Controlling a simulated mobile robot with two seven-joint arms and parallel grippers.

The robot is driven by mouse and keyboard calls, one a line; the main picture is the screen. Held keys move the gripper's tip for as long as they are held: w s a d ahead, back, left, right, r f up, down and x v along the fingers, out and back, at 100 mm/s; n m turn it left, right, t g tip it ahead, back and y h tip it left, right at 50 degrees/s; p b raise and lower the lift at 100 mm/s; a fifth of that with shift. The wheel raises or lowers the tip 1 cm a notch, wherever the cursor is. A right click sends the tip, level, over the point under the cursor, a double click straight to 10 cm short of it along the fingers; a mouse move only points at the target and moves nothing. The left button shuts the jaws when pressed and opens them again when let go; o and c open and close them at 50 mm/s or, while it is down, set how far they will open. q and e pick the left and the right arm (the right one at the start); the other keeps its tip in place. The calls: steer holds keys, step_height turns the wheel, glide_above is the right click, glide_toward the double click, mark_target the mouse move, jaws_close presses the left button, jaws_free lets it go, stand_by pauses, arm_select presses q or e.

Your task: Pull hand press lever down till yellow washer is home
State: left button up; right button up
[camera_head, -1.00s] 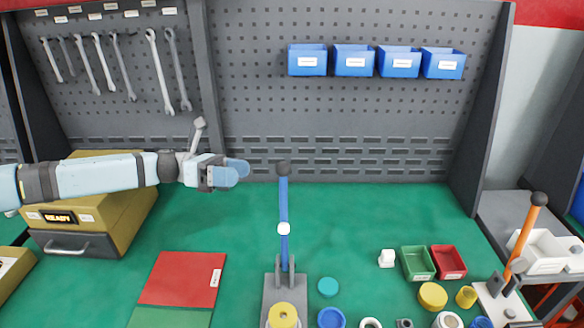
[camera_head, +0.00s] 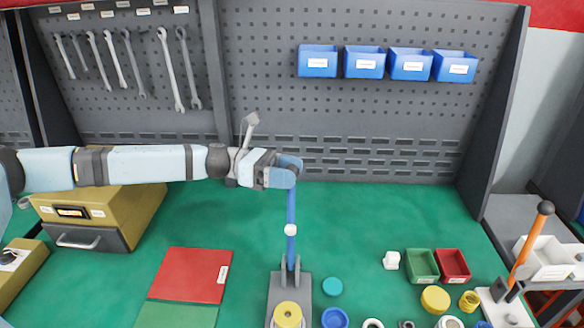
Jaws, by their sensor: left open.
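The hand press stands at the front middle, with its blue lever (camera_head: 291,212) upright. The lever's dark knob is hidden behind my left gripper (camera_head: 290,170). My left gripper is open, with its blue fingers at the top of the lever, around or in front of the knob; I cannot tell which, nor whether they touch. The yellow washer (camera_head: 288,314) sits on the grey press base (camera_head: 305,295), in front of the lever's pivot. How far it is seated cannot be seen. My right gripper is not in view.
A second press with an orange lever (camera_head: 531,245) stands at the right. Green (camera_head: 422,265) and red (camera_head: 453,265) bins, a teal disc (camera_head: 332,287) and several rings lie right of the blue-lever press. A red mat (camera_head: 190,277) lies left. A yellow tester box (camera_head: 105,215) stands further left.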

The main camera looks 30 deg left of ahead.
arm_select(q)
steer(key=shift+w+d, duration=0.1)
steer(key=shift+d, duration=0.25)
steer(key=shift+c, duration=0.4)
jaws_close()
steer(key=shift+f, duration=0.1)
